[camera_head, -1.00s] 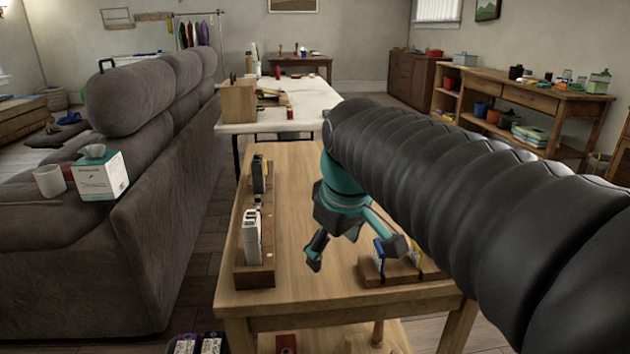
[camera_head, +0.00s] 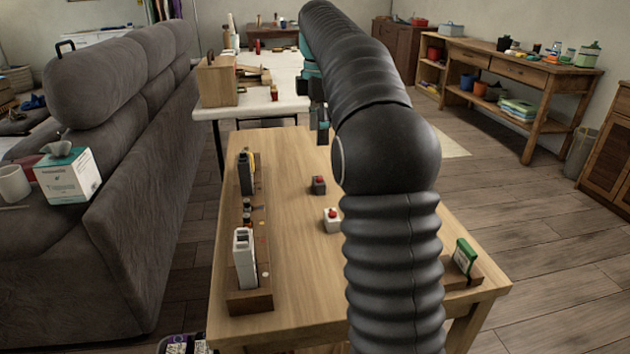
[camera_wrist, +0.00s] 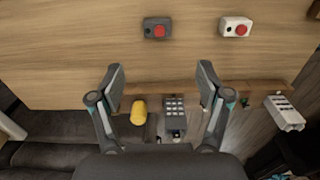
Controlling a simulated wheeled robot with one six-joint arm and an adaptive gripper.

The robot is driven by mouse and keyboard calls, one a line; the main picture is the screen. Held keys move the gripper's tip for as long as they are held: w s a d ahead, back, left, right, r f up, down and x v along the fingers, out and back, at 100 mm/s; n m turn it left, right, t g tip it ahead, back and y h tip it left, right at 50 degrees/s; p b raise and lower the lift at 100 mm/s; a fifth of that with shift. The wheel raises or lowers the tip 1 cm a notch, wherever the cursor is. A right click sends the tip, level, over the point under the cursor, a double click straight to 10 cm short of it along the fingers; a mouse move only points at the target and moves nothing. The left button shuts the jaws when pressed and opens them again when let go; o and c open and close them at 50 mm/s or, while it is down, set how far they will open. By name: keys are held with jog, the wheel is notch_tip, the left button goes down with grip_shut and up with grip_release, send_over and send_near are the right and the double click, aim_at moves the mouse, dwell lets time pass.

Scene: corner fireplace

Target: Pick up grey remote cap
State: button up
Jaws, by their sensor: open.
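A small dark grey box with a red button (camera_head: 318,184) sits on the wooden table, and it shows ahead of my fingertips in the wrist view (camera_wrist: 158,28). A dark grey keypad device (camera_head: 246,174) stands in the long wooden rack (camera_head: 252,299) on the table's left. In the wrist view, this device (camera_wrist: 174,116) lies below and between my fingers, beside a yellow rounded piece (camera_wrist: 138,112). I cannot tell which grey part is the remote cap. My gripper (camera_wrist: 161,72) is open and empty above the table. In the head view my arm partly hides it.
A white box with a red button (camera_head: 332,220) sits nearer on the table. A white device (camera_head: 244,258) stands in the rack's near end. A green card (camera_head: 464,254) stands in a wooden holder at the right. A grey sofa (camera_head: 140,200) flanks the table's left.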

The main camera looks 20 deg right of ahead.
aim_at(319, 177)
notch_tip(319, 177, down, 8)
jog(key=shift+d+f, duration=0.1)
jog(key=shift+d, duration=0.05)
jog(key=shift+w+f+b, duration=0.2)
jog(key=shift+f+b, duration=0.15)
jog(key=shift+f, duration=2.35)
jog(key=c, duration=1)
